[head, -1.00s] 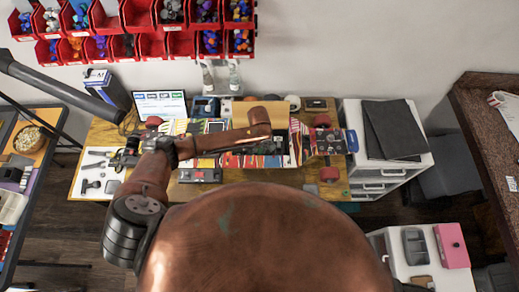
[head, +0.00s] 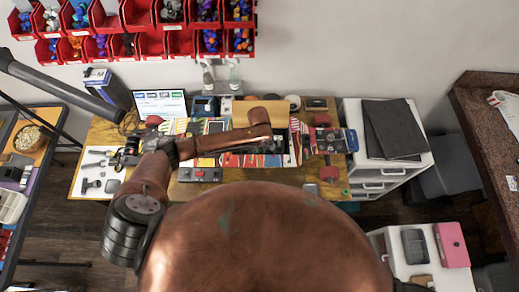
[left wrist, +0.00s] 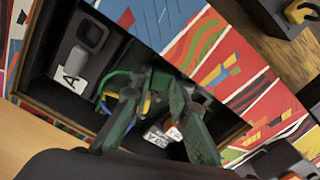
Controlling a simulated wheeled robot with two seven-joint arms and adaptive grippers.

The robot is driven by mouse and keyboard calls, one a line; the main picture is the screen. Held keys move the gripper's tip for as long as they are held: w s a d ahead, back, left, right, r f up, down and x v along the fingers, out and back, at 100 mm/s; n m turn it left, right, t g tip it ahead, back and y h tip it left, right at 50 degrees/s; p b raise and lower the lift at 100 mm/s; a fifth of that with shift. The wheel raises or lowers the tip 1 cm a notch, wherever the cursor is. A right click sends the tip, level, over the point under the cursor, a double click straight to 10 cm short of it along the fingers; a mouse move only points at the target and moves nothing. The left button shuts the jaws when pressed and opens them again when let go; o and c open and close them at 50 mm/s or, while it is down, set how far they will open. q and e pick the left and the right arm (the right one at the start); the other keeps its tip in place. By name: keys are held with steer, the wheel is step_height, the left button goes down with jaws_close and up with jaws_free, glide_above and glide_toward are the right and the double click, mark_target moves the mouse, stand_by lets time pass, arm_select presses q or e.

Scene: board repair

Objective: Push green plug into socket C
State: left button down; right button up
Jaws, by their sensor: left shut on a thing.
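A long board with a colourful pattern (head: 216,127) lies across the workbench, with a dark open compartment in it. In the left wrist view the compartment (left wrist: 45,72) holds a grey socket-like part (left wrist: 89,34) beside a white label with the letter A (left wrist: 71,78). My left gripper (left wrist: 155,92) is down in the compartment, its dark fingers closed around the green plug, which is mostly hidden between them. Green and yellow wires (left wrist: 108,100) run beside the fingers. Another white label (left wrist: 158,137) shows partly behind the fingers. I cannot make out socket C. My right gripper is out of view.
The workbench (head: 105,132) also carries a laptop (head: 160,104), a white mat with tools (head: 95,172) and a grey box with a red button (head: 200,174). Red bins (head: 180,45) hang behind. A white drawer unit (head: 372,172) stands at the right.

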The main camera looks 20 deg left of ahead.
arm_select(q)
steer(key=shift+f, duration=0.15)
steer(key=c, duration=1.7)
jaws_free()
steer(key=shift+c, duration=0.2)
steer(key=shift+o, duration=1.4)
steer(key=shift+r+p, duration=0.25)
steer(key=shift+p, duration=0.1)
steer(key=shift+r+p, duration=0.95)
steer(key=shift+p, duration=0.6)
steer(key=shift+r+p, duration=0.25)
steer(key=shift+p, duration=0.1)
